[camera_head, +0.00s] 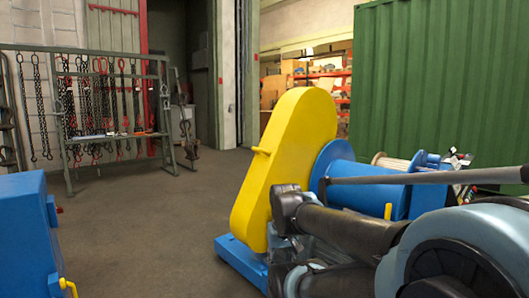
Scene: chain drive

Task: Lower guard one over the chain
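A large yellow guard (290,145) stands tilted up to the right on a blue base (240,262), right of centre. A small yellow handle (262,151) sticks out from its left face. I cannot tell whether this is guard one. No chain shows at the guard, so I cannot tell whether it covers one. My arm's dark and grey links cross the lower right, in front of the guard's lower right part. My gripper's fingers do not show.
A blue drum (336,166) stands right behind the guard. A blue box (24,240) with a yellow handle (68,287) is at the left edge. A rack of hanging chains (100,95) stands at the back left. A green container (430,80) fills the back right. The floor between is clear.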

